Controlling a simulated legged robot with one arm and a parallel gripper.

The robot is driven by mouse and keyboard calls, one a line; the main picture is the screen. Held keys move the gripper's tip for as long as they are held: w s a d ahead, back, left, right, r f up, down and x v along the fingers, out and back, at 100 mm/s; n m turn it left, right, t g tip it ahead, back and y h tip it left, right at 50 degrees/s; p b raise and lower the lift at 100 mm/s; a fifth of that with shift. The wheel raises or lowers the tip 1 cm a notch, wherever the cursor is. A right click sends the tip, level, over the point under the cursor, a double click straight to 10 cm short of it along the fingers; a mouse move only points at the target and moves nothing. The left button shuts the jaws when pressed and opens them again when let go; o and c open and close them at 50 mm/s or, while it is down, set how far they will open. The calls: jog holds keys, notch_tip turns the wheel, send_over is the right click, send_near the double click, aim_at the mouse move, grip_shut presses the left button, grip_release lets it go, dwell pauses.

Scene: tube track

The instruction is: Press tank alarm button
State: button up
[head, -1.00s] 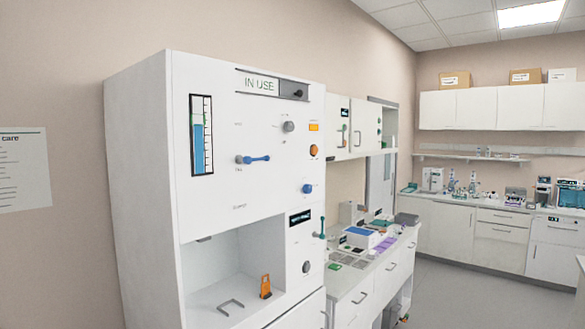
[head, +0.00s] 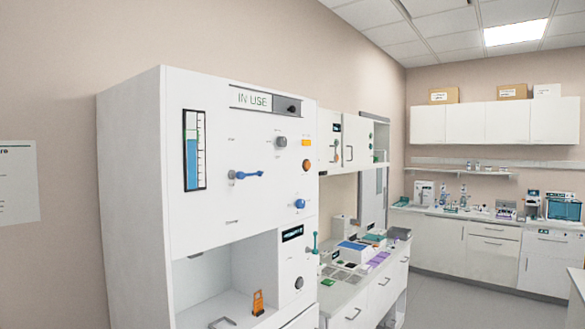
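A tall white cabinet (head: 130,200) stands at centre left in the head view. Its front carries a level gauge (head: 194,150) with a blue column, an IN USE sign (head: 252,100) and a blue lever (head: 246,175). On the right strip are a grey knob (head: 281,142), an orange lamp or label (head: 306,143), a round orange button (head: 306,165), a round blue knob or button (head: 299,204), a small dark display (head: 292,233) and a lower grey knob (head: 298,283). The labels are too small to read, so I cannot tell which is the tank alarm button. My gripper is not in view.
An open bay in the cabinet holds an orange item (head: 258,303). A teal-handled lever (head: 314,244) sticks out at its right edge. A counter with lab items (head: 342,297) continues behind it. Bare floor (head: 460,293) shows at right. A paper (head: 18,182) hangs on the left wall.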

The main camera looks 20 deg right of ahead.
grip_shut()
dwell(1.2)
